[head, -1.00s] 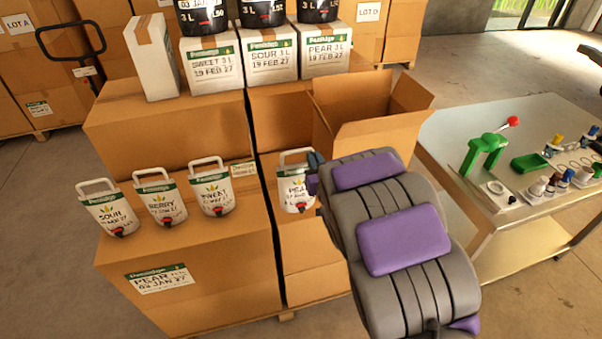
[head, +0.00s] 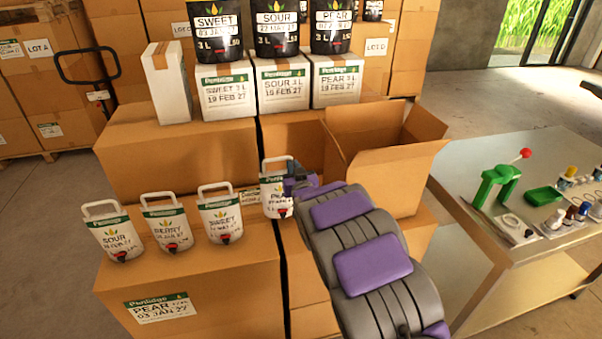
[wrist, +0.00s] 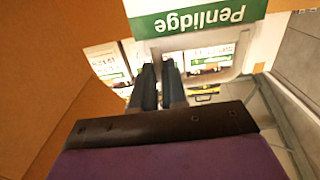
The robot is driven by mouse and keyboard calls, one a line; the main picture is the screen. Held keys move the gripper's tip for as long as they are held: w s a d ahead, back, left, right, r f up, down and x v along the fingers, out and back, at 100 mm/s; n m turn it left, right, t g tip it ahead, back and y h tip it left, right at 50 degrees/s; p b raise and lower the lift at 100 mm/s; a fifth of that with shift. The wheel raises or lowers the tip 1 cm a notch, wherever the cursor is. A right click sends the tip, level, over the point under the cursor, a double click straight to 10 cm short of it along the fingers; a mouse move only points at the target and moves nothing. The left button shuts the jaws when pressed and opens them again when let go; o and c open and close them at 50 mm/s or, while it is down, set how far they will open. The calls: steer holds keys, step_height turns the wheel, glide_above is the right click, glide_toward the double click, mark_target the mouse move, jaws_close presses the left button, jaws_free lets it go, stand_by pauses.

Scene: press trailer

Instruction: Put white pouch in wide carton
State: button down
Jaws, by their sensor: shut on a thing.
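The white PEAR pouch (head: 272,197), with a green band and a red tap, hangs upright a little above the cartons, its handle at the top. My gripper (head: 290,178) is shut on this pouch near its handle; the fingers partly cover its right side. In the wrist view the pouch (wrist: 195,22) shows upside down, its handle around my gripper's fingers (wrist: 160,75). The open wide carton (head: 385,180) stands behind and right of the pouch, flaps up; its inside is mostly hidden.
White SOUR (head: 115,238), BERRY (head: 168,229) and SWEET (head: 221,219) pouches stand on the front left carton (head: 215,295). White boxes (head: 285,85) bearing black pouches stand behind. A metal table (head: 490,225) with tools is at right.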

steer(key=f, duration=0.1)
steer(key=f+b, duration=0.1)
steer(key=f, duration=0.1)
steer(key=shift+w+d+f, duration=0.1)
steer(key=shift+w+d, duration=0.15)
steer(key=shift+d, duration=0.1)
steer(key=c, duration=1.4)
jaws_free()
steer(key=shift+a, duration=0.5)
steer(key=shift+c, duration=0.2)
steer(key=shift+o, duration=0.6)
steer(key=shift+a+f, duration=0.1)
steer(key=shift+o, duration=0.8)
steer(key=p+v, duration=0.1)
steer(key=v, duration=1.1)
steer(key=shift+d+p, duration=0.25)
steer(key=shift+p, duration=0.15)
